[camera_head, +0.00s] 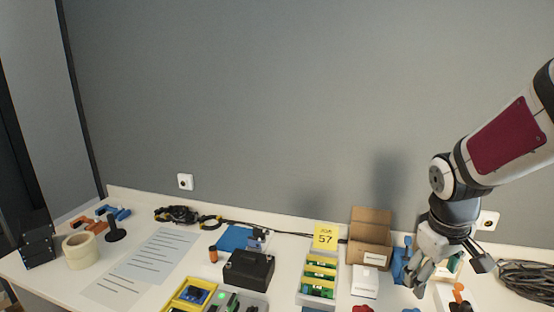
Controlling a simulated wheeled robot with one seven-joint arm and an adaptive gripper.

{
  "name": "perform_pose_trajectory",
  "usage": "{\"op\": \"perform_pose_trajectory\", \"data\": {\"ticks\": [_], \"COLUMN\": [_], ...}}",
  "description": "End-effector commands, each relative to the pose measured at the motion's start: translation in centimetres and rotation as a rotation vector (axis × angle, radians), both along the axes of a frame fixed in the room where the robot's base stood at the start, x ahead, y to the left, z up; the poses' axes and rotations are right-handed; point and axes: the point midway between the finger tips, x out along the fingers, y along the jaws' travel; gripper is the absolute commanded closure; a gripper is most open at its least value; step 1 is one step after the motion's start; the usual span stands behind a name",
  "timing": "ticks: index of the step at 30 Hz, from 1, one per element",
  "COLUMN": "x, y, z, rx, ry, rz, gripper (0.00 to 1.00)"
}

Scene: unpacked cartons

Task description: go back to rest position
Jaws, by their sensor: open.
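My gripper (432,277) hangs from my arm at the right side of the view, pointing down over the right part of the white table (55,278). Its fingers are apart and I see nothing held between them. It is to the right of the open cardboard carton (371,240) and the small white box (365,281). A blue object (400,262) lies just left of the fingers. Some things behind and below the gripper are partly hidden by it.
A yellow card marked 57 (325,237) stands above a tray with green parts (319,276). A black box (248,267) sits mid-table. Coiled cable (527,280) lies at the far right. The air above the table is clear.

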Motion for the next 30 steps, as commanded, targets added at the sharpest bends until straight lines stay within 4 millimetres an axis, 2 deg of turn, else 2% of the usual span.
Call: {"op": "perform_pose_trajectory", "data": {"ticks": [1, 6, 13, 18, 21, 25, 30], "x": [-1.0, -5.0, -11.1, -15.1, -16.7, -17.8, -18.0], "y": [1.0, 4.0, 7.8, 10.0, 10.8, 11.4, 11.5], "z": [1.6, 5.4, 8.8, 9.8, 9.9, 9.9, 9.9], "rx": [-0.013, -0.013, 0.065, 0.159, 0.205, 0.24, 0.248], "ry": [-0.02, -0.079, -0.173, -0.223, -0.238, -0.244, -0.245], "rz": [-0.013, -0.086, -0.172, -0.211, -0.224, -0.232, -0.236], "gripper": [0.3, 0.3, 0.3, 0.3, 0.3, 0.3, 0.3]}}
